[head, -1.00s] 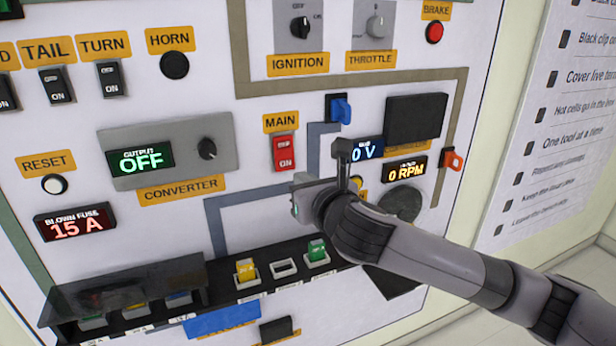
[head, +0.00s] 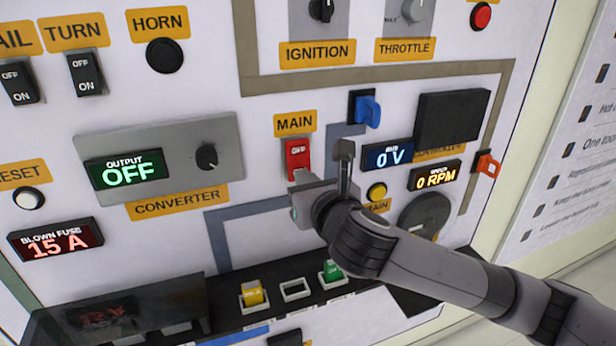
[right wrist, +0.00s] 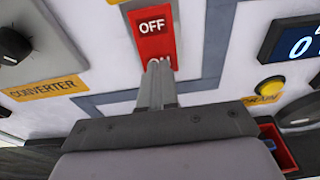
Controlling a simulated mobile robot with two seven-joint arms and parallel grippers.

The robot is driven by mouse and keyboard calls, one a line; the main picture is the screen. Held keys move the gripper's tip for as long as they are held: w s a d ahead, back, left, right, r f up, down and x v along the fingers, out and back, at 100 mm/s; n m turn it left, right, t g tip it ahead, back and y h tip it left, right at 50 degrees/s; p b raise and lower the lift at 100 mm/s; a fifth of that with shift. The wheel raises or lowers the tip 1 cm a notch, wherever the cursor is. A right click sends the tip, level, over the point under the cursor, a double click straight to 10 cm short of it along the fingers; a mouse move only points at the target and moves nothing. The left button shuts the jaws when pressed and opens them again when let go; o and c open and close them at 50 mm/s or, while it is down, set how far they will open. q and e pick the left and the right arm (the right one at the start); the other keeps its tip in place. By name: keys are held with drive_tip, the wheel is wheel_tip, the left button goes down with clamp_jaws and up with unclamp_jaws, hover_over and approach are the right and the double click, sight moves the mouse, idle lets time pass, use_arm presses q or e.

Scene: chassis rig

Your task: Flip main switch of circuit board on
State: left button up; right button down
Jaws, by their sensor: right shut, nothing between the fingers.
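The red MAIN rocker switch (head: 297,154) is on the white panel, below its orange MAIN label (head: 294,122). My right gripper (head: 300,178) is shut and empty, at the lower end of the switch. In the right wrist view the switch (right wrist: 153,36) shows OFF on its upper half. The closed fingertips (right wrist: 159,66) cover most of the ON lettering on the lower half. I cannot tell whether they touch it or which half is pressed in. My left gripper is not in view.
A blue switch (head: 367,110) sticks out at upper right of the MAIN switch. The voltage display (head: 388,154) reads 0 V. The converter display (head: 125,171) reads OFF. A black fuse tray (head: 220,308) juts out below. The panel just left of the switch is flat.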

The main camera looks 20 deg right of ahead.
idle(0.4)
drive_tip(key=t+b, duration=0.1)
drive_tip(key=b, duration=0.1)
drive_tip(key=shift+w+f+b, duration=0.1)
drive_tip(key=shift+w+b, duration=0.25)
drive_tip(key=shift+b, duration=0.05)
